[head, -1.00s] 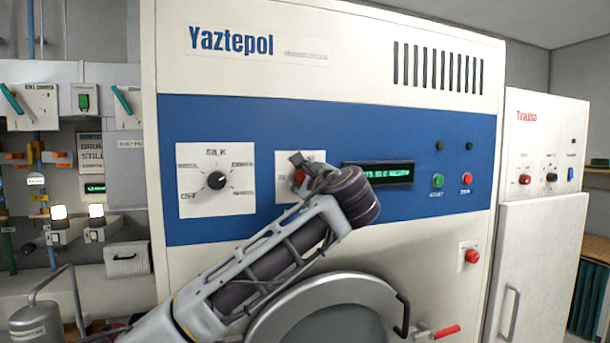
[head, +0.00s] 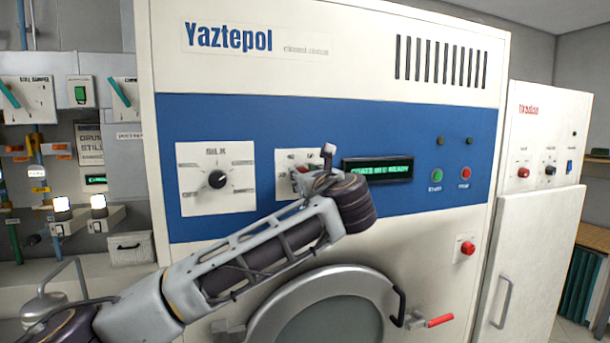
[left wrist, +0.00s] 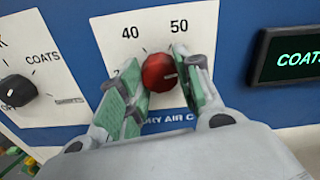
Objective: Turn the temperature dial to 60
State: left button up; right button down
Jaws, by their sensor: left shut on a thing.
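The temperature dial is a red round knob (left wrist: 159,72) on a white plate marked 40 and 50 at its top in the left wrist view. A pale mark shows on the right part of its face. My left gripper (left wrist: 160,80) has its green fingers on either side of the knob and is shut on it. In the head view my left gripper (head: 312,172) is in front of the dial plate (head: 285,163) and hides most of the dial. The 60 mark is not visible. My right gripper is not in view.
A black program dial (head: 217,180) is left of the temperature plate. A green-text display (head: 378,170) is to its right, with green (head: 437,174) and red (head: 464,173) buttons beyond. The round door (head: 330,310) is below my arm.

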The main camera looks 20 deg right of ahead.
pick_arm(q)
jog(key=shift+f+m, duration=0.2)
jog(key=shift+m, duration=0.9)
jog(key=o, duration=1.1)
jog(key=shift+r, duration=0.1)
jog(key=shift+c, duration=0.2)
jog(key=s, duration=1.2)
